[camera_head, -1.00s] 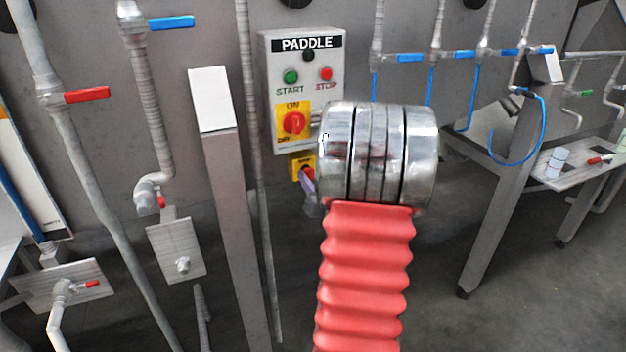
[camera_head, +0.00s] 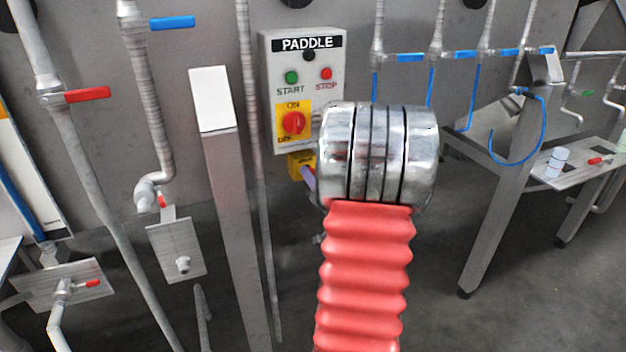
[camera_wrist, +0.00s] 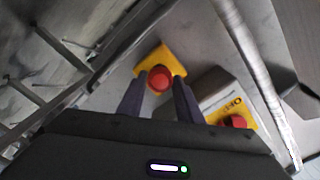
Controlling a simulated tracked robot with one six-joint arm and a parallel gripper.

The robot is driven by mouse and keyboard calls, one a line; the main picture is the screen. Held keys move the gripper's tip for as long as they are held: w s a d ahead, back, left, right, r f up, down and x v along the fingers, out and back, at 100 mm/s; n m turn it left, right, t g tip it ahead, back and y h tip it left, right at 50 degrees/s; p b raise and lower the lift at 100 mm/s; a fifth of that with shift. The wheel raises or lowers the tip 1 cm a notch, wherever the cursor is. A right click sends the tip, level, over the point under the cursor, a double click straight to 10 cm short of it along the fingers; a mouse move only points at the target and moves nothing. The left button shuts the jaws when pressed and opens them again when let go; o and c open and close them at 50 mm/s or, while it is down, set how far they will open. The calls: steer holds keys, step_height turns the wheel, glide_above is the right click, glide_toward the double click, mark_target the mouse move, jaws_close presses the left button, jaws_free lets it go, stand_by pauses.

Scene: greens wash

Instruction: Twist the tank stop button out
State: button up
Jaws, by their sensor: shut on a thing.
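The tank stop button (camera_wrist: 160,79) is a red mushroom button on a small yellow box (camera_wrist: 174,56), seen near the middle of the wrist view. My gripper (camera_wrist: 159,82) has its two dark fingers on either side of the red button and is shut on it. In the head view the yellow box (camera_head: 299,166) shows low on the wall under the paddle panel. There my arm hides most of the gripper and the button, and only a pale finger shows beside the box.
The grey PADDLE panel (camera_head: 304,70) is just above, with a green start button, a red stop button and a red rotary switch (camera_head: 293,123) on yellow. A vertical pipe (camera_head: 256,180) runs close to the left. A grey post (camera_head: 228,190) stands nearer.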

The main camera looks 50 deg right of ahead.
steer(key=shift+s+d, duration=0.15)
stand_by(0.3)
steer(key=o, duration=1)
